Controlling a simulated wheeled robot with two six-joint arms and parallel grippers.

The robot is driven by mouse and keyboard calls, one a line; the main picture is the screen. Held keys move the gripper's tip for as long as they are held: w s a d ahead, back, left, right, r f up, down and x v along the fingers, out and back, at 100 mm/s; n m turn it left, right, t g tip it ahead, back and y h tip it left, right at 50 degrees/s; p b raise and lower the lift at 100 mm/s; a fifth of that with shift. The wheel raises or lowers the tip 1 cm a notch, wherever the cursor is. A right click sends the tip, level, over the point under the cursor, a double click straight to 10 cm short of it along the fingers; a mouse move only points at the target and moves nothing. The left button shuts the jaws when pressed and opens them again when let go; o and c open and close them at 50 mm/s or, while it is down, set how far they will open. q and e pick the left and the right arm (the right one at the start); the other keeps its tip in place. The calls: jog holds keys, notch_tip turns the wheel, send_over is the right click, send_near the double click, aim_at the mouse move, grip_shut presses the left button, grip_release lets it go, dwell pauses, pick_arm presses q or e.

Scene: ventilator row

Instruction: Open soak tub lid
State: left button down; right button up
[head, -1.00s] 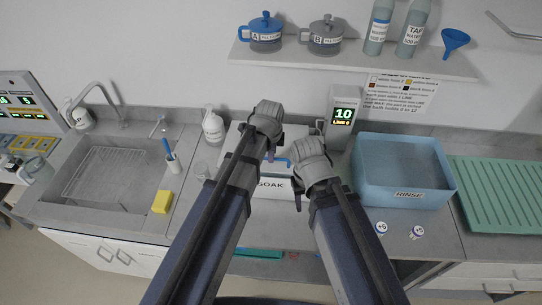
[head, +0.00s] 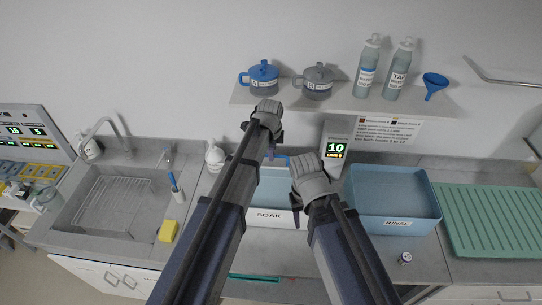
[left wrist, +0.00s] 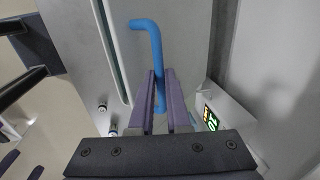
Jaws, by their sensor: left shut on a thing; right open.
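The soak tub (head: 262,214), with a white front marked SOAK, stands on the counter; its pale blue inside now shows between my arms. My left gripper (head: 271,150) is over its back edge, shut on the lid's blue handle (head: 280,157). In the left wrist view the bent blue handle (left wrist: 154,50) runs down between the purple fingers (left wrist: 160,95), with the pale grey lid (left wrist: 185,45) behind it. The lid appears raised; my arm hides much of it in the head view. My right gripper (head: 297,212) is open by the tub's front right, its fingers partly hidden.
The blue rinse tub (head: 397,223) and a display reading 10 (head: 334,150) stand to the right. A green drainboard (head: 490,220) lies farther right. The sink (head: 115,200), yellow sponge (head: 168,231) and white bottle (head: 215,157) are left. A shelf (head: 345,103) with jugs and bottles hangs above.

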pick_arm(q)
jog(key=shift+w, duration=0.25)
pick_arm(e)
jog(key=shift+f, duration=0.1)
pick_arm(q)
jog(key=c, duration=1.2)
grip_release()
jog(key=shift+f, duration=0.1)
jog(key=shift+o, duration=1.4)
jog(key=shift+w+f, duration=0.15)
jog(key=shift+w, duration=0.1)
jog(key=shift+o, duration=0.2)
jog(key=shift+s, duration=0.3)
pick_arm(e)
jog(key=shift+w, duration=0.2)
jog(key=shift+f, duration=0.1)
